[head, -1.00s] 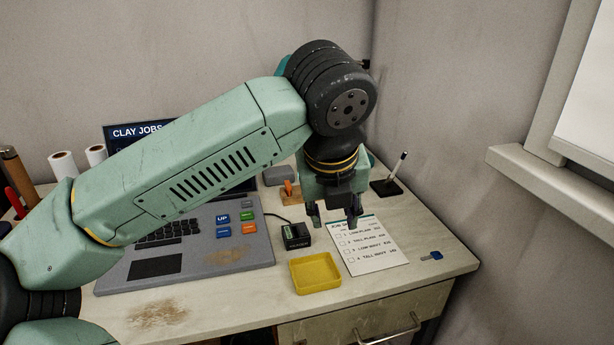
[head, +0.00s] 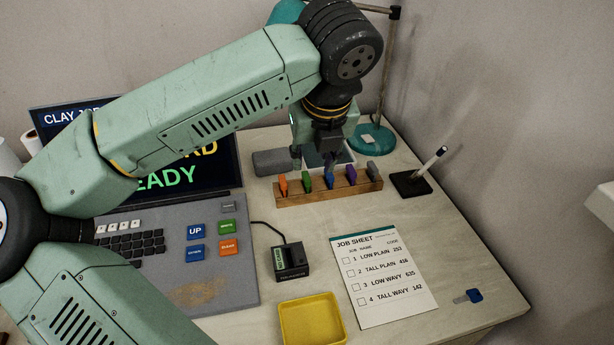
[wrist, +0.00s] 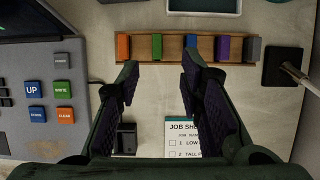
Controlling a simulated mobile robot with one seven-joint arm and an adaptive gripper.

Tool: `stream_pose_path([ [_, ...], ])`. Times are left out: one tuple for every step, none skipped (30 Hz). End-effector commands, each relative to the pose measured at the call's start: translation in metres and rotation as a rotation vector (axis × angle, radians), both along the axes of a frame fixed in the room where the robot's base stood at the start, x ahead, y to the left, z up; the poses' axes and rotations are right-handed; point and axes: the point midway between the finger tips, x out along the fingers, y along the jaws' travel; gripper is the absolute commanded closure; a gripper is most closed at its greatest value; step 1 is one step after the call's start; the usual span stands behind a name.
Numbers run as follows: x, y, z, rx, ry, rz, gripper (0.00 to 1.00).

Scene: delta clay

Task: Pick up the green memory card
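The green memory card (head: 307,181) stands upright in a wooden rack (head: 345,189), second from the left, between an orange card (head: 283,186) and a blue card (head: 329,180). In the wrist view the green card (wrist: 157,47) lies beyond my fingertips, roughly in line with the gap between them and nearer the left finger. My gripper (head: 313,160) is open and empty, above and near the rack. In the wrist view my gripper (wrist: 160,70) has its fingers spread apart, with nothing between them.
Purple (head: 351,177) and grey (head: 373,171) cards fill the rack's right end. A pen stand (head: 411,184) is to its right, a lamp base (head: 372,140) behind. A card reader (head: 290,262), yellow tray (head: 311,320) and job sheet (head: 385,277) lie in front. The tabletop before the rack is clear.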

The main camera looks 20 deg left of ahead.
Motion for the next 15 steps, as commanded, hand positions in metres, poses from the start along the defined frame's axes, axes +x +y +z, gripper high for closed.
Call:
stream_pose_path([
  [0.002,0.001,-0.006,-0.002,0.001,0.000,0.66],
  [0.003,0.002,-0.010,-0.001,0.001,-0.001,0.66],
  [0.004,0.003,-0.013,-0.002,0.000,-0.002,0.66],
  [0.005,0.003,-0.015,-0.001,0.001,-0.001,0.66],
  [0.006,0.004,-0.017,-0.001,0.001,-0.001,0.66],
  [0.006,0.004,-0.019,0.000,0.000,-0.001,0.66],
  [0.007,0.005,-0.021,-0.001,0.001,-0.001,0.66],
  [0.007,0.006,-0.023,-0.002,0.001,-0.001,0.66],
  [0.008,0.007,-0.027,-0.002,0.001,-0.001,0.66],
  [0.009,0.008,-0.031,-0.003,0.001,-0.001,0.66],
  [0.010,0.010,-0.035,-0.003,0.002,-0.002,0.66],
  [0.011,0.012,-0.041,-0.004,0.001,-0.002,0.66],
  [0.012,0.013,-0.046,-0.004,0.002,-0.002,0.66],
  [0.013,0.014,-0.050,-0.002,0.001,-0.002,0.66],
  [0.015,0.015,-0.056,-0.003,0.002,-0.002,0.66],
])
